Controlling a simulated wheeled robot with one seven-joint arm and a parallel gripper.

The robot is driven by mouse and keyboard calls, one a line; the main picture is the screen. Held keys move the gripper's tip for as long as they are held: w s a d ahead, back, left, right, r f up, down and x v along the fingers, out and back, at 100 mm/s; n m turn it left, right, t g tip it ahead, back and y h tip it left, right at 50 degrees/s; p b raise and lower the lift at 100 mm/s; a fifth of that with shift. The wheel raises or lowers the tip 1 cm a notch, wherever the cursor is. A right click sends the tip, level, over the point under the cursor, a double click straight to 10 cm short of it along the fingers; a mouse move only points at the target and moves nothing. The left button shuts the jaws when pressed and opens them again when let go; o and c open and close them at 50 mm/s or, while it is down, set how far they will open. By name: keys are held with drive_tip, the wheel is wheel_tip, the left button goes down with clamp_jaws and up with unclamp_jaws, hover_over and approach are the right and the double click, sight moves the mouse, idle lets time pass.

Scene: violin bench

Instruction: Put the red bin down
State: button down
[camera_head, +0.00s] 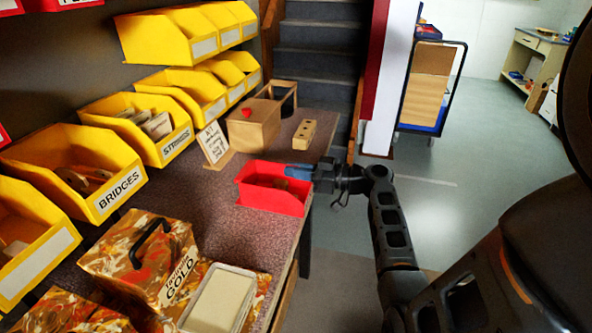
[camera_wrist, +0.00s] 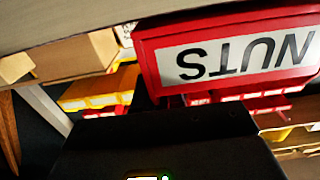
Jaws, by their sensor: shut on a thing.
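The red bin (camera_head: 265,200) is at the right-hand edge of the bench (camera_head: 240,235) in the head view, upright, with some small contents inside. In the wrist view its front (camera_wrist: 235,55) shows a white label reading NUTS, upside down in that picture. My gripper (camera_head: 312,177) reaches in from the right and is shut on the bin's right-hand side. The exact grip on the wall is hidden. I cannot tell whether the bin's underside touches the bench top.
A wooden block with holes (camera_head: 304,134), a wooden box (camera_head: 253,125) and a sign card (camera_head: 214,147) stand behind the bin. Yellow bins (camera_head: 78,165) line the left. A patterned case (camera_head: 150,255) and a pale tub (camera_head: 220,300) are nearer. Bare bench lies left of the bin.

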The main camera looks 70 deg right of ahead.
drive_tip(key=shift+f+b, duration=0.2)
drive_tip(key=shift+b, duration=0.1)
drive_tip(key=c, duration=1.2)
unclamp_jaws()
drive_tip(key=shift+r, duration=0.1)
drive_tip(key=shift+c, duration=0.2)
drive_tip(key=shift+r, duration=0.1)
drive_tip(key=shift+r+p, duration=0.2)
drive_tip(key=shift+p, duration=0.25)
drive_tip(key=s+d+b, duration=0.1)
drive_tip(key=s+b, duration=0.1)
drive_tip(key=s, duration=1)
